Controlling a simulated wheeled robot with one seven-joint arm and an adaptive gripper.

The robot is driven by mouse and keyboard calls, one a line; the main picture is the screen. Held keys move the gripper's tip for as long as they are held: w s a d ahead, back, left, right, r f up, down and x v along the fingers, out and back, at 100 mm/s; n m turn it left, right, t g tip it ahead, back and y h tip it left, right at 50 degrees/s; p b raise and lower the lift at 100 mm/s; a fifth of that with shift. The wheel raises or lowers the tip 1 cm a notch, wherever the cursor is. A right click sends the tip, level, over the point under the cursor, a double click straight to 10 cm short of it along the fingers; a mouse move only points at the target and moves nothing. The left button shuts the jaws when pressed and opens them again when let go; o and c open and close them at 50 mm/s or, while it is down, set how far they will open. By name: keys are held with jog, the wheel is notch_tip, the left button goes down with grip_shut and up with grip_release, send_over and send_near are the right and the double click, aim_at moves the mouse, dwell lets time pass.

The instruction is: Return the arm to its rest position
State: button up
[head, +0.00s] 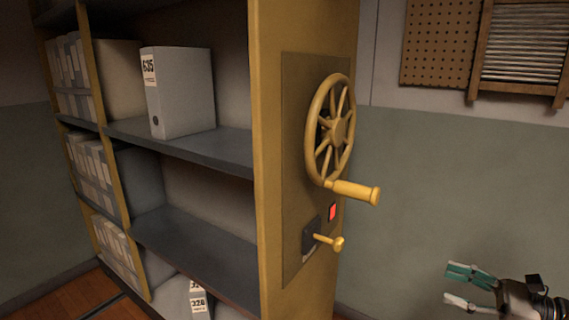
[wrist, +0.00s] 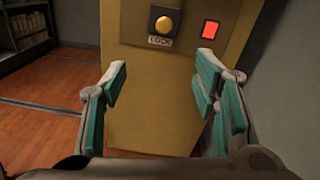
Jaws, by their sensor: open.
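My gripper (head: 468,287) is at the lower right of the head view, to the right of the yellow shelf end panel (head: 300,150) and clear of it. In the wrist view my gripper (wrist: 160,95) is open, its teal-padded fingers wide apart with nothing between them. Beyond the fingers the wrist view shows the lower part of the end panel (wrist: 150,110), a round yellow lock knob (wrist: 164,25) above a "LOCK" label, and a lit red square (wrist: 210,29).
The end panel carries a spoked handwheel (head: 334,130) with a protruding handle (head: 355,191), and the lock knob (head: 337,243) sticks out below. A binder (head: 180,92) marked 635 stands on a shelf. A pegboard (head: 440,45) and washboard (head: 520,50) hang on the wall.

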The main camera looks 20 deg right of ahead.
jog(key=a+r+n+g, duration=0.6)
jog(key=a+n+g, duration=0.1)
jog(key=a, duration=0.5)
jog(key=a+r+n+g, duration=0.6)
jog(key=a+g, duration=0.1)
jog(key=a, duration=0.6)
jog(key=s+a+r+n+h, duration=0.1)
jog(key=s+a+n+h, duration=0.2)
jog(key=s+n+h, duration=0.4)
jog(key=s+a+n+h, duration=0.35)
jog(key=s+n, duration=0.25)
jog(key=s, duration=0.4)
notch_tip(320, 180, up, 30)
jog(key=t+p, duration=0.4)
jog(key=p, duration=2.4)
jog(key=shift+d+f+h, duration=0.15)
jog(key=shift+d+h, duration=0.2)
jog(key=shift+d, duration=0.05)
